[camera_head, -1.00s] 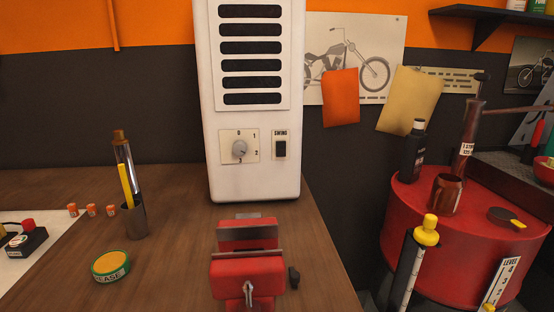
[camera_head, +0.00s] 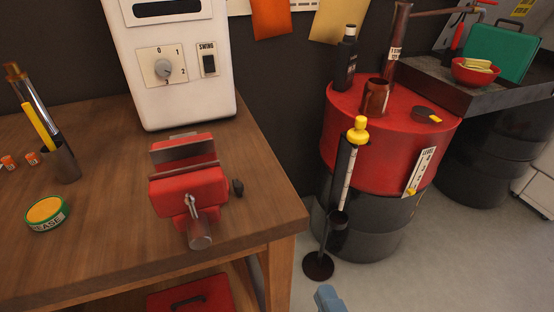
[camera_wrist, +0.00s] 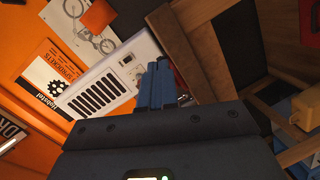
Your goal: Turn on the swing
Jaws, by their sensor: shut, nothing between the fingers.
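The white unit (camera_head: 175,95) stands on the wooden bench at the upper left of the head view. Its front has a round dial (camera_head: 164,68) marked 0, 1, 2 and, to the right of it, a black rocker switch (camera_head: 209,64) labelled SWING. The unit also shows in the wrist view (camera_wrist: 122,69), turned on its side, beyond my fingers. My gripper's blue fingers (camera_wrist: 158,80) are together and empty there. A blue tip of my gripper (camera_head: 328,299) shows at the bottom edge of the head view, well below and right of the switch, apart from it.
A red vise (camera_head: 188,186) stands on the bench (camera_head: 110,235) in front of the unit. A grease tin (camera_head: 46,214) and a metal cup (camera_head: 61,165) are at the left. A red drum (camera_head: 385,145) with bottles stands right of the bench. Floor shows at lower right.

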